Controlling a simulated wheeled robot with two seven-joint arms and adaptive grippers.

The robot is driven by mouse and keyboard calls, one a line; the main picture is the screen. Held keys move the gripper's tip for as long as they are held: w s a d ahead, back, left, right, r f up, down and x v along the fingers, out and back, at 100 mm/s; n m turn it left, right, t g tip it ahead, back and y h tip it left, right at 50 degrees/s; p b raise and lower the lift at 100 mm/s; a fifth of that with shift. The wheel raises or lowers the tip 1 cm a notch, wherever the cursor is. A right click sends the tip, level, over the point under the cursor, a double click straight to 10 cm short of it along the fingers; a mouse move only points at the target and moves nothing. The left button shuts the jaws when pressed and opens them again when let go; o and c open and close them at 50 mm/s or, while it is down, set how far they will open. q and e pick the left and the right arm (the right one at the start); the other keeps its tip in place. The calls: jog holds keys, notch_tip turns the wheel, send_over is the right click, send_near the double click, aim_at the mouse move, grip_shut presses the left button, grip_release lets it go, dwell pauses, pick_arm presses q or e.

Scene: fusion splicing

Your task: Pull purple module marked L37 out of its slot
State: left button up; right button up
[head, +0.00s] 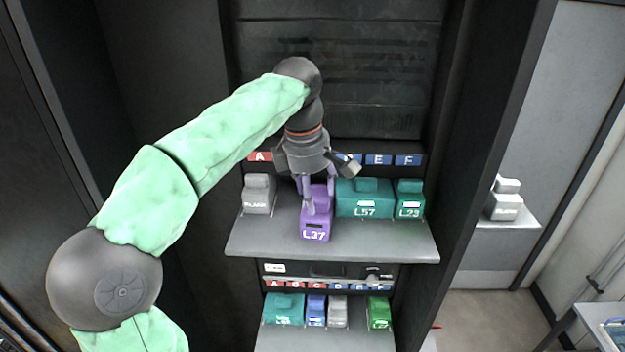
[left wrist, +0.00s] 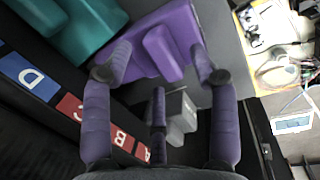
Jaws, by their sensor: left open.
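The purple module marked L37 (head: 316,227) sits on the upper shelf, between the grey blank module and the teal L57 module. Its front stands farther out than its neighbours' fronts. In the left wrist view the purple module (left wrist: 180,32) lies between and just beyond my fingers, with its raised handle facing me. My left gripper (head: 317,194) is over the module from behind and above. Its fingers are open on either side of the handle, and in the wrist view the gripper (left wrist: 160,72) shows gaps to it. My right gripper is out of view.
The grey blank module (head: 258,194) is on the left; teal modules L57 (head: 364,198) and L23 (head: 410,199) are close on the right. The shelf (head: 385,242) is bare in front. A lower shelf (head: 350,341) holds several modules. Cabinet walls bound both sides.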

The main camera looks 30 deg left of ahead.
pick_arm(q)
notch_tip(320, 180, up, 11)
jog(key=s, duration=0.1)
jog(key=shift+s+a+r, duration=0.2)
jog(key=shift+s, duration=0.15)
dwell(0.6)
